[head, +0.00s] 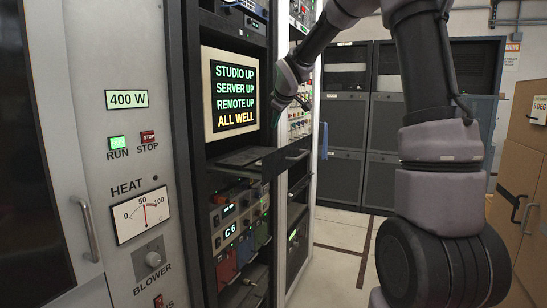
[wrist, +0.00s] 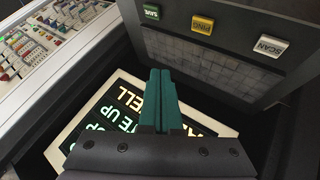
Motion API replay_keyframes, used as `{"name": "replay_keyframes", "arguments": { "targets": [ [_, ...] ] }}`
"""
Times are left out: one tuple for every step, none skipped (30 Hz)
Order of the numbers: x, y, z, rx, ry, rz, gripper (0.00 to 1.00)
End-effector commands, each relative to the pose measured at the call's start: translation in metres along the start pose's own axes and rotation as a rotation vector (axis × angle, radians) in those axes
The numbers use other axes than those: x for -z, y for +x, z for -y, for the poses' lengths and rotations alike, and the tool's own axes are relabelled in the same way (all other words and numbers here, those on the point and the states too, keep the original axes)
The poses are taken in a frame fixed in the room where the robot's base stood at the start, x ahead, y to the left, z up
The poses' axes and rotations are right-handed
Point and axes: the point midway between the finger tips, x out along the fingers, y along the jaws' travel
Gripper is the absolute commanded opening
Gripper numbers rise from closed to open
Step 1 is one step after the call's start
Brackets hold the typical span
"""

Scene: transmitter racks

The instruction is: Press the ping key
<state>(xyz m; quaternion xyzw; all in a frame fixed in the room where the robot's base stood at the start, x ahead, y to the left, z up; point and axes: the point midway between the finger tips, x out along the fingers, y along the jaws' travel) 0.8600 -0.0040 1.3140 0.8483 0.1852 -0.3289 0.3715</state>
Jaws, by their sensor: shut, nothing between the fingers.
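The yellow ping key (wrist: 202,26) shows upside down in the wrist view, on a dark panel between a green save key (wrist: 151,12) and a white scan key (wrist: 271,46). My gripper (wrist: 160,72) has teal fingers, shut together and empty. In the wrist picture the fingertips lie below and left of the ping key, apart from it. In the head view the end of my arm is at the right edge of the lit screen (head: 234,92). The dark pull-out keyboard shelf (head: 246,158) is below that screen; its keys are too small to read there.
The screen reads "STUDIO UP, SERVER UP, REMOTE UP, ALL WELL". A control panel (wrist: 45,45) with many small knobs is at upper left in the wrist view. Grey cabinets (head: 343,120) stand behind, and cardboard boxes (head: 519,185) at right. Floor (head: 335,238) is open between.

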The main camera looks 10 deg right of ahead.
Motion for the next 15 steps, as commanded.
{"name": "replay_keyframes", "arguments": {
  "targets": [
    [-0.002,0.003,0.003,0.002,-0.001,0.002,0.00],
    [-0.004,0.005,0.004,0.002,0.000,0.002,0.00],
    [-0.006,0.008,0.006,0.002,0.000,0.003,0.00],
    [-0.008,0.011,0.009,0.003,-0.001,0.003,0.00],
    [-0.010,0.014,0.011,0.004,-0.002,0.003,0.00],
    [-0.013,0.018,0.014,0.004,-0.002,0.003,0.00],
    [-0.015,0.021,0.017,0.004,-0.001,0.003,0.00],
    [-0.017,0.024,0.019,0.004,-0.002,0.003,0.00],
    [-0.021,0.028,0.022,0.003,-0.002,0.003,0.00],
    [-0.022,0.031,0.024,0.004,-0.002,0.003,0.00],
    [-0.025,0.034,0.026,0.003,-0.002,0.002,0.00],
    [-0.027,0.038,0.029,0.004,-0.003,0.002,0.00],
    [-0.029,0.041,0.032,0.005,-0.002,0.002,0.00],
    [-0.031,0.043,0.033,0.004,-0.002,0.002,0.00],
    [-0.033,0.046,0.035,0.004,-0.002,0.002,0.00]
  ]
}}
